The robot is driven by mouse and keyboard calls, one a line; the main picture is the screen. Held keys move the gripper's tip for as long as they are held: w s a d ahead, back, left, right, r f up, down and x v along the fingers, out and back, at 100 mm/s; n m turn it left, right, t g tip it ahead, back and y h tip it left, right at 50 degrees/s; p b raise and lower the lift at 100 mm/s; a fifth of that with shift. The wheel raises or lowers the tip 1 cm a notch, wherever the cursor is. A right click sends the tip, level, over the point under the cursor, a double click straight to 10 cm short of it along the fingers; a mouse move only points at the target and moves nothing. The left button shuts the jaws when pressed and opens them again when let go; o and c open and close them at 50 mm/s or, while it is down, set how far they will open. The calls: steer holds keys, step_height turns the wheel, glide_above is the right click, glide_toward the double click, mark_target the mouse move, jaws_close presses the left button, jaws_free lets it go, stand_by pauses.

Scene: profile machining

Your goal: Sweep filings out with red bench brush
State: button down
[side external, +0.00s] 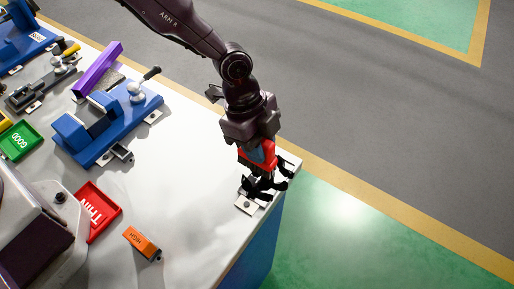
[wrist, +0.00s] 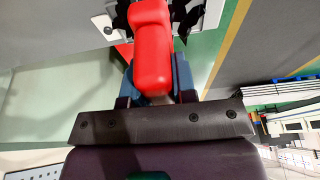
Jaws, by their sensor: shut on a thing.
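My gripper (side external: 262,172) is at the right corner of the white table, shut on the red bench brush (side external: 262,152). In the wrist view the brush's rounded red handle (wrist: 152,50) stands out between the fingers, with dark parts beyond it. In the side view a dark, jagged shape sits just below the gripper, close above or touching a metal plate at the corner; I cannot tell which. I cannot make out the bristles clearly. No filings can be made out.
A blue vise (side external: 105,125) with a purple profile (side external: 97,70) behind it stands to the left. A green GOOD tray (side external: 19,141), a red THIN tray (side external: 97,211) and an orange HIGH block (side external: 142,243) lie on the table. The table between vise and gripper is clear.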

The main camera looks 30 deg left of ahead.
steer(key=shift+r, duration=2.55)
